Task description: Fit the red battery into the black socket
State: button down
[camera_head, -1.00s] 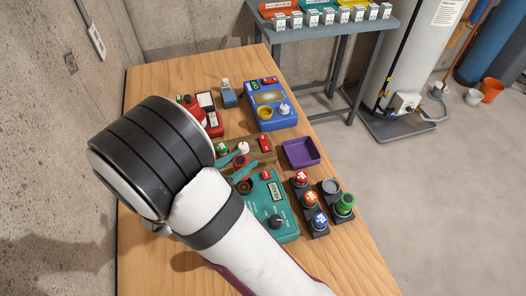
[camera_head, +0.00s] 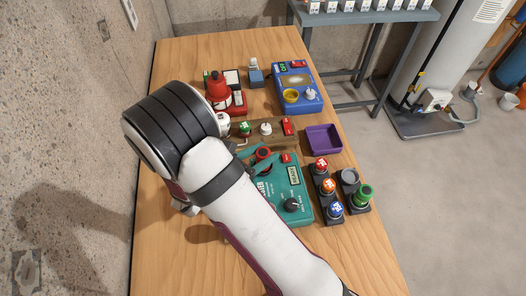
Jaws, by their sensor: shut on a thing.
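The battery is above the far left part of a teal device (camera_head: 279,207) with a small display and a black knob. The device's dark round socket is mostly hidden behind the fingers and my arm. I cannot tell whether the battery touches it.
A purple tray (camera_head: 339,150) lies to the right. Black holders with red (camera_head: 320,164), orange (camera_head: 329,185), blue (camera_head: 335,209) and green (camera_head: 364,193) pieces stand beside the teal device. A blue device (camera_head: 298,78) and a red bottle-like thing (camera_head: 218,93) stand farther back. The table's right edge is near.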

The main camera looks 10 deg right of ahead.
jog(key=shift+f, duration=0.65)
dwell(0.6)
jog(key=c, duration=0.7)
grip_release()
jog(key=shift+o, duration=0.2)
jog(key=shift+a, duration=0.1)
jog(key=v, duration=1.1)
